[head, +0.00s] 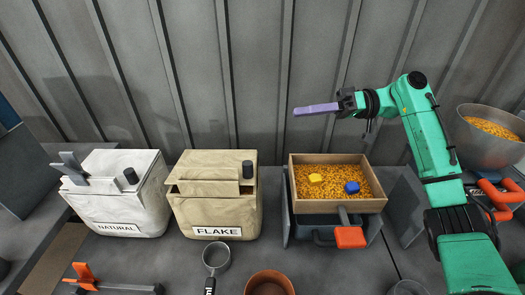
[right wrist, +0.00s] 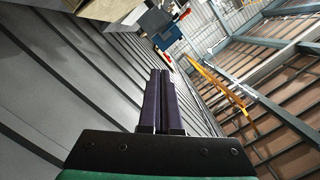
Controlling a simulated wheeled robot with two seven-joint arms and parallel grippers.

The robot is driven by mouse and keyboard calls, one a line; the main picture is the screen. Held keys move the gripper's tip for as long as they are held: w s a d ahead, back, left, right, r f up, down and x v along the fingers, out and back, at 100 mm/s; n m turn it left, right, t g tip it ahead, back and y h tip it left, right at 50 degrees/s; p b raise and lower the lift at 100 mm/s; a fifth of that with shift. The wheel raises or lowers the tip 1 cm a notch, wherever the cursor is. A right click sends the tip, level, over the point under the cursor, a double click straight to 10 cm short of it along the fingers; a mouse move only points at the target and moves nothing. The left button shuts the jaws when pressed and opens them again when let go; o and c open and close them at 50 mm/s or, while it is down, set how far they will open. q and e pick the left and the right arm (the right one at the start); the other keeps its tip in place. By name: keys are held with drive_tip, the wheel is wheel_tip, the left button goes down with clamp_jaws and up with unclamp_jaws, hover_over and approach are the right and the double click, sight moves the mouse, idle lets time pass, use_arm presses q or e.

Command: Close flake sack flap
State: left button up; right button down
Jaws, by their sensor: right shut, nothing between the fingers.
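The tan flake sack (head: 215,215) stands upright on the bench, left of centre in the head view, with a white FLAKE label on its front. Its flap (head: 208,164) lies across the top, with a dark knob at its right end. A dark gap shows under the flap's front left edge, so it does not look flat there. My right gripper (head: 298,111), with purple fingers, is shut and empty. It is in the air in front of the wall, above and to the right of the sack, pointing left and not touching it. Its fingers fill the middle of the right wrist view (right wrist: 162,78).
A white NATURAL sack (head: 125,213) with a grey clip stands at left. A wooden tray (head: 340,205) of yellow flakes stands right of the flake sack, with a metal bowl (head: 485,150) at far right. A scoop (head: 216,255) and brown pot (head: 270,282) are in front.

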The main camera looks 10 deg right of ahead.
use_arm(q)
drive_tip(key=shift+f, duration=0.8)
use_arm(e)
drive_tip(key=s+a+f, duration=0.1)
drive_tip(key=a+f, duration=0.6)
drive_tip(key=a, duration=0.4)
drive_tip(key=shift+f, duration=0.15)
